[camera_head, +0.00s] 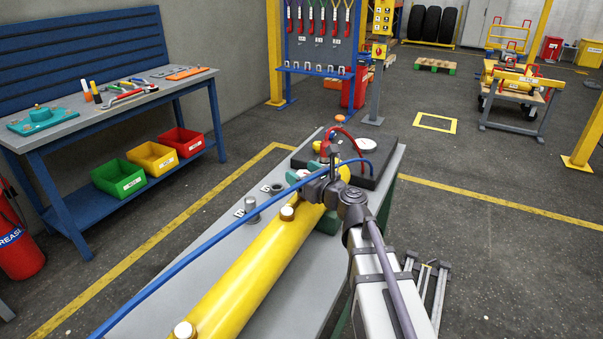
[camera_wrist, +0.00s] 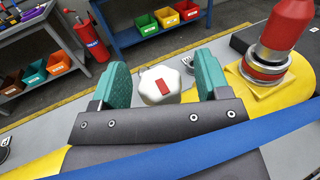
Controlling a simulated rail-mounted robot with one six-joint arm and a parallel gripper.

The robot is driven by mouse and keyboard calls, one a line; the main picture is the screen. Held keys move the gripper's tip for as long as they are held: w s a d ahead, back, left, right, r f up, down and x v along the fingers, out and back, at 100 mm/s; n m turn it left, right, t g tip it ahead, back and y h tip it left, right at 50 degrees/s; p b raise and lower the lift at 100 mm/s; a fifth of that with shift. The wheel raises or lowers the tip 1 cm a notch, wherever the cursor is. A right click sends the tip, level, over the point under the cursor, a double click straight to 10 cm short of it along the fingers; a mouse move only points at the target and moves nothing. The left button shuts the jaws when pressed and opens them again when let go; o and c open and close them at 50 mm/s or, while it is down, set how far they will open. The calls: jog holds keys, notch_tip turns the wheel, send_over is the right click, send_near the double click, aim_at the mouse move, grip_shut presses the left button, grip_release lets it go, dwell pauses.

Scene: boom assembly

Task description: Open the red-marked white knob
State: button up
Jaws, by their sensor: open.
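The white knob (camera_wrist: 159,86) with a red rectangular mark on its face shows in the wrist view, centred between the two green finger pads of my gripper (camera_wrist: 158,84). My gripper is open, with a pad to the left and a pad to the right of the knob, and gaps show on both sides. In the head view my gripper (camera_head: 318,184) is over the far end of the yellow cylinder (camera_head: 255,262). The red-marked knob cannot be made out there, as the gripper and arm cover that area.
A red fitting (camera_wrist: 285,30) stands on the cylinder close to the right finger. A blue hose (camera_head: 215,254) runs diagonally past the gripper. A black block with a gauge (camera_head: 368,144) lies at the table's far end. The blue workbench (camera_head: 170,90) stands left, across a clear floor strip.

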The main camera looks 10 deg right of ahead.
jog(key=c, duration=0.9)
